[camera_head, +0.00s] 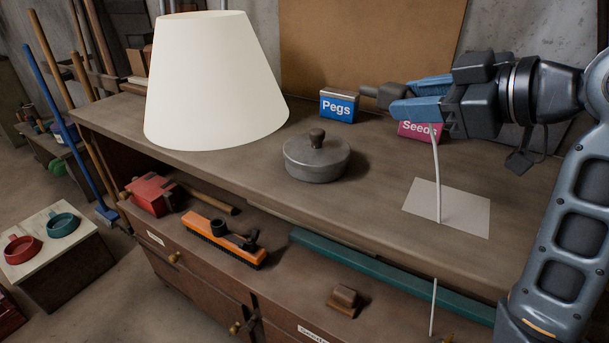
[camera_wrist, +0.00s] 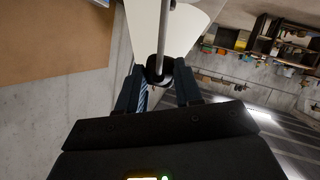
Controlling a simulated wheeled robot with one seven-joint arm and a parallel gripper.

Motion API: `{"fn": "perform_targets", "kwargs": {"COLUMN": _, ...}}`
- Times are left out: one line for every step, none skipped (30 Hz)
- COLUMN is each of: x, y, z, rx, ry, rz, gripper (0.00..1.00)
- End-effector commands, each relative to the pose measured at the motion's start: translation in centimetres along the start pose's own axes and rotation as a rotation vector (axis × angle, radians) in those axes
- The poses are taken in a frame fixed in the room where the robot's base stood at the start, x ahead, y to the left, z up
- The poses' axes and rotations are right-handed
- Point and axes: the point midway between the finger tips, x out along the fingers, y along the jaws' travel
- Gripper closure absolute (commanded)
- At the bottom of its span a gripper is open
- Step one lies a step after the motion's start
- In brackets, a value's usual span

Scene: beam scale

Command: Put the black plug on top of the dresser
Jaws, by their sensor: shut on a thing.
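The black plug (camera_head: 387,95) is a dark, stubby piece with a narrower end pointing left in the head view. My gripper (camera_head: 408,96) is shut on it, with blue fingers on either side, above the top of the dresser (camera_head: 240,185). In the wrist view the plug (camera_wrist: 159,70) sits between the fingertips of my gripper (camera_wrist: 158,82), with a grey rod-like part running up from it. A white cord (camera_head: 437,175) hangs below my gripper down to a pale sheet; whether it joins the plug is hidden.
The pale sheet (camera_head: 465,212) lies at right. The lower ledge holds an orange brush (camera_head: 222,238). Open top lies between pot and sheet.

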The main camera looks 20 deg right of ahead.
Motion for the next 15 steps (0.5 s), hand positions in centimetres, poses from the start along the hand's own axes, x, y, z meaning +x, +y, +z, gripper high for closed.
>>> {"fn": "perform_targets", "kwargs": {"x": 0.1, "y": -0.1, "z": 0.0, "rx": 0.000, "ry": 0.000, "rz": -0.001, "gripper": 0.95}}
{"fn": "perform_targets", "kwargs": {"x": 0.2, "y": -0.2, "z": 0.0, "rx": 0.001, "ry": 0.000, "rz": -0.002, "gripper": 0.95}}
{"fn": "perform_targets", "kwargs": {"x": 0.6, "y": -0.5, "z": 0.0, "rx": 0.001, "ry": 0.000, "rz": -0.003, "gripper": 0.95}}
{"fn": "perform_targets", "kwargs": {"x": 0.9, "y": -0.7, "z": 0.1, "rx": 0.002, "ry": 0.000, "rz": -0.004, "gripper": 0.95}}
{"fn": "perform_targets", "kwargs": {"x": 1.3, "y": -1.0, "z": 0.1, "rx": 0.002, "ry": -0.001, "rz": -0.005, "gripper": 0.95}}
{"fn": "perform_targets", "kwargs": {"x": 2.0, "y": -1.6, "z": 0.0, "rx": 0.001, "ry": -0.001, "rz": -0.008, "gripper": 0.95}}
{"fn": "perform_targets", "kwargs": {"x": 2.5, "y": -2.0, "z": 0.1, "rx": 0.001, "ry": -0.001, "rz": -0.007, "gripper": 0.95}}
{"fn": "perform_targets", "kwargs": {"x": 3.1, "y": -2.4, "z": 0.1, "rx": 0.002, "ry": -0.001, "rz": -0.009, "gripper": 0.95}}
{"fn": "perform_targets", "kwargs": {"x": 3.9, "y": -3.0, "z": 0.0, "rx": 0.001, "ry": -0.001, "rz": -0.009, "gripper": 0.95}}
{"fn": "perform_targets", "kwargs": {"x": 4.5, "y": -3.5, "z": 0.0, "rx": 0.001, "ry": -0.001, "rz": -0.008, "gripper": 0.95}}
{"fn": "perform_targets", "kwargs": {"x": 5.1, "y": -3.9, "z": 0.1, "rx": 0.001, "ry": -0.001, "rz": -0.009, "gripper": 0.95}}
{"fn": "perform_targets", "kwargs": {"x": 5.9, "y": -4.4, "z": 0.0, "rx": 0.002, "ry": -0.002, "rz": -0.008, "gripper": 0.95}}
{"fn": "perform_targets", "kwargs": {"x": 6.5, "y": -4.9, "z": 0.0, "rx": 0.001, "ry": -0.001, "rz": -0.008, "gripper": 0.95}}
{"fn": "perform_targets", "kwargs": {"x": 7.0, "y": -5.3, "z": 0.1, "rx": 0.000, "ry": -0.002, "rz": -0.008, "gripper": 0.95}}
{"fn": "perform_targets", "kwargs": {"x": 7.8, "y": -5.8, "z": 0.0, "rx": 0.001, "ry": -0.002, "rz": -0.007, "gripper": 0.95}}
